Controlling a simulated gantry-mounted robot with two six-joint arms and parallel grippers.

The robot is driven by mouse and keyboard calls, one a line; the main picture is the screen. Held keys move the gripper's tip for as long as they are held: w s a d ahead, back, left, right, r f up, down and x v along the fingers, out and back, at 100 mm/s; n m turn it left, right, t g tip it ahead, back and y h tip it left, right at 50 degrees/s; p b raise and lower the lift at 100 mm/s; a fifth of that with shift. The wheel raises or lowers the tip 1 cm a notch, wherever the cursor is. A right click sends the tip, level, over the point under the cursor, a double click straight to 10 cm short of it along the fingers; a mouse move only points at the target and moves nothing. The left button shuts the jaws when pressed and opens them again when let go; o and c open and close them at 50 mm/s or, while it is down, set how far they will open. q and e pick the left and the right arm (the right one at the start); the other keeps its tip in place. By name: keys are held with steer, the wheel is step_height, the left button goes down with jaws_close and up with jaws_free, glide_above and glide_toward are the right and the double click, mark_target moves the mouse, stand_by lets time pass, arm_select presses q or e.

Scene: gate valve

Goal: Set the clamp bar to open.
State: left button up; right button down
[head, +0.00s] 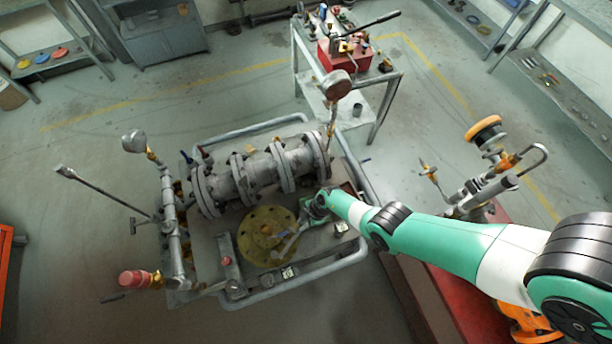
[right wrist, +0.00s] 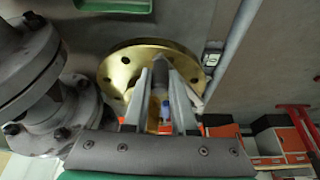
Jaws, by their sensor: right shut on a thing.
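My right gripper (head: 286,245) reaches in from the right, low over the brass flange disc (head: 258,219) on the bench top. In the right wrist view its two fingers (right wrist: 162,85) are close together on a slim bar with a dark end (right wrist: 160,70), in front of the brass disc (right wrist: 125,68). This bar looks like the clamp bar, but its far end and pivot are hidden, so I cannot tell its setting. My left gripper is not in view.
The grey flanged valve body (head: 262,170) lies behind the disc, close to my right gripper. A pipe stand with a red-capped fitting (head: 135,278) is at the left. A tube rail (head: 320,262) edges the bench. A trolley with a red box (head: 345,52) stands behind.

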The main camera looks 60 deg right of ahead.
steer(key=shift+s, duration=0.1)
stand_by(0.3)
steer(key=c, duration=0.7)
jaws_free()
steer(key=shift+c, duration=0.2)
